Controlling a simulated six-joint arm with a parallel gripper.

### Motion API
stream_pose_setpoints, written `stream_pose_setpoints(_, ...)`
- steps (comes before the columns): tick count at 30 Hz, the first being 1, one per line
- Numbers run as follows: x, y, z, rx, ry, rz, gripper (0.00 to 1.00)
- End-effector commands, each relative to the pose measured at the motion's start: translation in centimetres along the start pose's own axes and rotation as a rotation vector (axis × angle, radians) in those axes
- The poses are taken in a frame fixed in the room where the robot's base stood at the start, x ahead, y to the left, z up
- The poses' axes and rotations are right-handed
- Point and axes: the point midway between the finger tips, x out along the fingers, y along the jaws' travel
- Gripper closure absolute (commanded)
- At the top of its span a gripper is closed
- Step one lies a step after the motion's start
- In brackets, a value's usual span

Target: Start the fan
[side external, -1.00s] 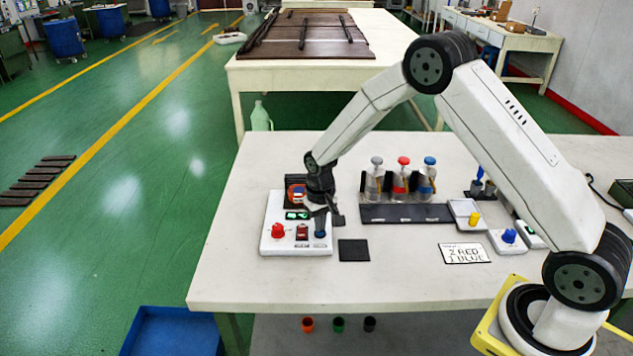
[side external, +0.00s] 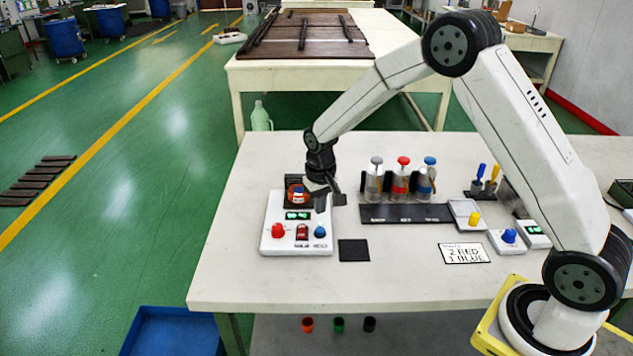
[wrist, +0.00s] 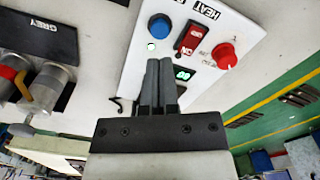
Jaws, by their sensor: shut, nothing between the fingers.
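A white control box (side external: 270,243) stands at the table's left side. It carries a red knob (side external: 278,231), a red rocker switch (side external: 302,232), a blue button (side external: 320,231) and a lit green display (side external: 298,215). In the wrist view the rocker (wrist: 190,40) reads ON, and a small light (wrist: 151,46) glows beside the blue button (wrist: 159,27). No part is clearly recognisable as a fan. My gripper (side external: 322,206) is shut and empty, above the box behind the blue button; its fingers (wrist: 159,63) point toward that button, apart from it.
White devices with a yellow (side external: 474,219) and a blue knob (side external: 508,236) stand farther right.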

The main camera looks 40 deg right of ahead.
Motion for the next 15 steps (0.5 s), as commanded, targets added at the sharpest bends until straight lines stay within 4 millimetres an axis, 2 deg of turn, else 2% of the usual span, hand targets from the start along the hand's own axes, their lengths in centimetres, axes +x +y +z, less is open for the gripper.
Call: stream_pose_setpoints(15, -3.0, 0.0, 0.0, 0.0, 0.001, 0.0, 1.0)
